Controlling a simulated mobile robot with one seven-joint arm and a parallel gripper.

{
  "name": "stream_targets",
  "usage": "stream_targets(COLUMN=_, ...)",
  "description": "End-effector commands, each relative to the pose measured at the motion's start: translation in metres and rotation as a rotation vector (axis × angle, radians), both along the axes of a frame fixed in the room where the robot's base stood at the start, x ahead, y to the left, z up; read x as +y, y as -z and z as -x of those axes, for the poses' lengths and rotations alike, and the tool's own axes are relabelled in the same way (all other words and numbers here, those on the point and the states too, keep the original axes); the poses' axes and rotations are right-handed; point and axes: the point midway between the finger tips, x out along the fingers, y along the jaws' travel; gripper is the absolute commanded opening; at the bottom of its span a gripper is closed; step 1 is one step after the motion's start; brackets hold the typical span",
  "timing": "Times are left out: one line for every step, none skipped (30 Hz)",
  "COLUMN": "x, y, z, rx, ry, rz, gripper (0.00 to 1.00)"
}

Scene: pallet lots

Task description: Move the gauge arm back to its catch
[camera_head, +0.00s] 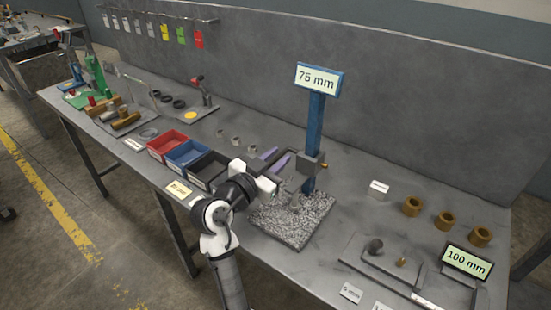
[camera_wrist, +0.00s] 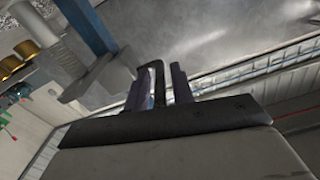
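The gauge stand has a blue post (camera_head: 316,120) on a speckled stone plate (camera_head: 300,232) and a "75 mm" sign (camera_head: 318,78) on top. Its dark grey gauge arm block (camera_head: 312,162) sits partway up the post, with a small orange-brown tip at its right. My gripper (camera_head: 273,160) is just left of the block, with purplish fingers. In the wrist view the fingers (camera_wrist: 158,85) stand apart, and the grey block (camera_wrist: 92,76) is to their left beside the blue post (camera_wrist: 83,22). A dark bar shows near the fingers; I cannot tell whether they touch it. I cannot make out the catch.
Red (camera_head: 173,143), blue (camera_head: 187,154) and dark (camera_head: 208,168) bins stand left of my gripper. Several brass rings (camera_head: 446,220), a white block (camera_head: 379,188) and a "100 mm" display (camera_head: 467,262) are on the right. A grey panel (camera_head: 420,120) closes the back.

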Motion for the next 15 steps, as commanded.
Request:
stream_targets(x=0.0002, y=-0.0001, z=0.0001, rx=0.000, ry=0.000, rz=0.000, gripper=0.17)
stream_targets(x=0.0002, y=-0.0001, z=0.0001, rx=0.000, ry=0.000, rz=0.000, gripper=0.13)
stream_targets(x=0.0002, y=-0.0001, z=0.0002, rx=0.000, ry=0.000, rz=0.000, gripper=0.08)
stream_targets(x=0.0002, y=-0.0001, z=0.0002, rx=0.000, ry=0.000, rz=0.000, gripper=0.04)
stream_targets(x=0.0002, y=-0.0001, z=0.0002, rx=0.000, ry=0.000, rz=0.000, gripper=0.00)
stream_targets(x=0.0002, y=-0.0001, z=0.0002, rx=0.000, ry=0.000, rz=0.000, gripper=0.00)
stream_targets(x=0.0002, y=-0.0001, z=0.0002, rx=0.000, ry=0.000, rz=0.000, gripper=0.00)
stream_targets(x=0.0003, y=-0.0001, z=0.0003, rx=0.000, ry=0.000, rz=0.000, gripper=0.00)
stream_targets(x=0.0002, y=-0.0001, z=0.0003, rx=0.000, ry=0.000, rz=0.000, gripper=0.00)
stream_targets(x=0.0002, y=-0.0001, z=0.0003, rx=0.000, ry=0.000, rz=0.000, gripper=0.00)
stream_targets(x=0.0002, y=-0.0001, z=0.0003, rx=0.000, ry=0.000, rz=0.000, gripper=0.00)
stream_targets(x=0.0002, y=-0.0001, z=0.0003, rx=0.000, ry=0.000, rz=0.000, gripper=0.00)
stream_targets(x=0.0002, y=-0.0005, z=0.0003, rx=0.000, ry=0.000, rz=0.000, gripper=0.00)
stream_targets(x=0.0003, y=-0.0019, z=0.0003, rx=0.000, ry=0.000, rz=0.000, gripper=0.00)
stream_targets(x=0.0002, y=-0.0061, z=0.0003, rx=-0.001, ry=0.000, rz=0.000, gripper=0.00)
